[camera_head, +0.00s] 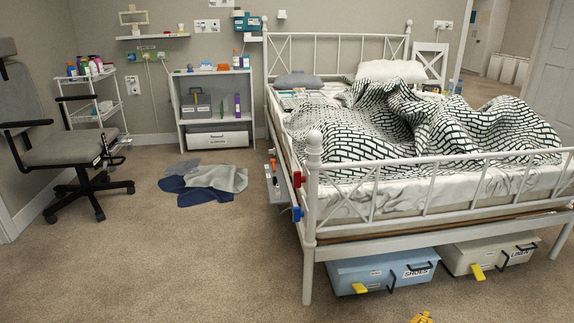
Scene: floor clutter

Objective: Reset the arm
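Neither my arm nor my gripper can be made out in the head camera view, so the gripper's opening and anything in it cannot be seen. A small yellow item (421,317) shows at the bottom edge, partly cut off. I cannot tell what it is.
Open carpet (190,270) fills the front left. A white-framed bed (310,230) stands at right, with a blue box (375,272) and a pale box (465,255) beneath. Clothes (205,183) lie on the floor. An office chair (70,150), wire cart (95,110) and white shelf (213,65) stand behind.

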